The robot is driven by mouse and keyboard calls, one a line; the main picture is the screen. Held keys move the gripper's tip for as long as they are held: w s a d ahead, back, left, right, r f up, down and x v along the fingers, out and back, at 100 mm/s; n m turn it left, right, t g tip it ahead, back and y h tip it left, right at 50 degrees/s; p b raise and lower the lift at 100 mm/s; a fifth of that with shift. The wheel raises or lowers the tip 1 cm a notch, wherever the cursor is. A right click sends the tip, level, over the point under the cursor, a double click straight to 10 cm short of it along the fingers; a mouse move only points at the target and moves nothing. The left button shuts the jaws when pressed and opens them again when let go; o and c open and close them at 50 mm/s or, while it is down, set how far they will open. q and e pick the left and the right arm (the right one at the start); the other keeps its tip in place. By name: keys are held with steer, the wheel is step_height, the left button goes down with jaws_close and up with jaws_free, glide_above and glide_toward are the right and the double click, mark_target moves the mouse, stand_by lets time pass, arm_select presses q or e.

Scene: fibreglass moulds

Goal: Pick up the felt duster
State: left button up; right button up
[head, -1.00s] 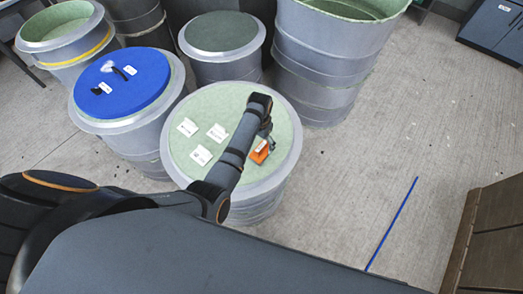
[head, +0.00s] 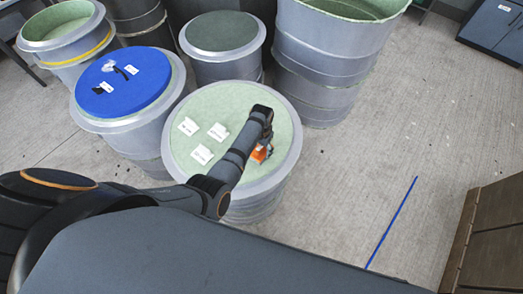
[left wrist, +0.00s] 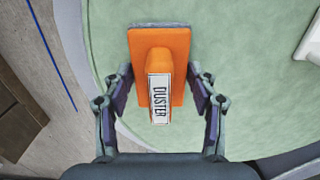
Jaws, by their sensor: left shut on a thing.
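The felt duster (head: 260,154) has an orange body and lies near the right part of the round pale green mould top (head: 235,105). In the left wrist view the duster (left wrist: 176,45) shows its orange back, a raised handle with a white label reading DUSTER, and a grey edge at the far side. My left gripper (left wrist: 160,92) is shut on the duster, one finger at each side of it. In the head view my left gripper (head: 265,143) is partly hidden by its own arm and covers part of the duster. My right gripper is out of view.
Several white labelled cards (head: 218,132) lie on the green top, left of the duster. A mould with a blue lid (head: 130,95) stands to the left, and other grey moulds (head: 220,70) stand behind. Open floor with a blue line (head: 392,222) lies to the right.

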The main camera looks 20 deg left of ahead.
arm_select(q)
steer(key=c, duration=0.3)
steer(key=shift+r, duration=0.2)
step_height(320, 180, up, 2)
steer(key=shift+w+r, duration=0.1)
steer(key=shift+r, duration=0.05)
steer(key=a+r, duration=0.1)
steer(key=r, duration=0.1)
steer(key=s+a+r, duration=0.1)
steer(key=a+r, duration=0.2)
steer(key=r, duration=0.1)
steer(key=shift+s+a, duration=0.3)
steer(key=shift+s, duration=0.1)
steer(key=shift+c, duration=0.2)
steer(key=s+a+r, duration=0.1)
steer(key=a, duration=0.1)
steer(key=s+a+r+b, duration=0.1)
steer(key=a, duration=0.2)
steer(key=s+a+r+b, duration=0.1)
steer(key=a+r, duration=0.1)
steer(key=a, duration=0.1)
steer(key=shift+c, duration=1.4)
steer(key=shift+s+a+r, duration=0.15)
steer(key=shift+a+r, duration=0.05)
steer(key=shift+a, duration=0.05)
